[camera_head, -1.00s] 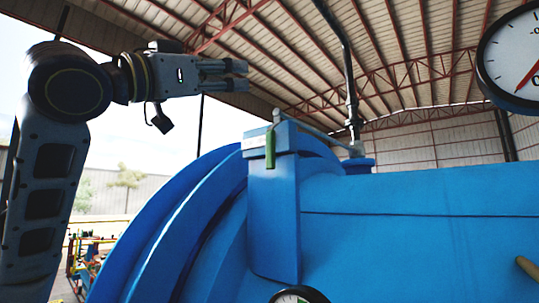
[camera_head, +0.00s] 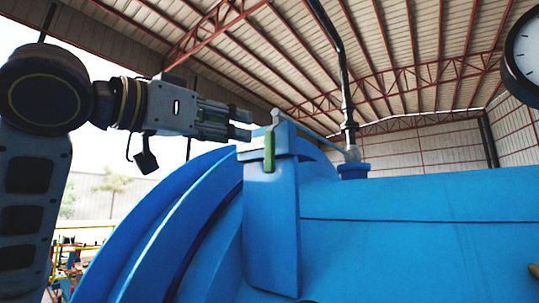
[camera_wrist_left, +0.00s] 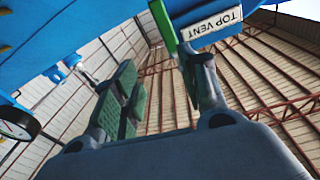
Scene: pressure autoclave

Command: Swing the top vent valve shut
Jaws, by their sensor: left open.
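The top vent valve has a green handle (camera_head: 269,152) hanging down the front of a blue block (camera_head: 283,140) on top of the vessel. A white label is beside the handle; in the left wrist view the label (camera_wrist_left: 213,25) reads "TOP VENT" and the green handle (camera_wrist_left: 163,25) shows at the top edge. My left gripper (camera_head: 241,124) is open, just left of the block and above the handle's lower end. In the left wrist view its spread fingers (camera_wrist_left: 163,88) hold nothing; I cannot tell whether one touches the handle. My right gripper is out of view.
The large blue vessel (camera_head: 400,230) fills the lower right. A dial gauge (camera_head: 526,50) is at the right edge.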

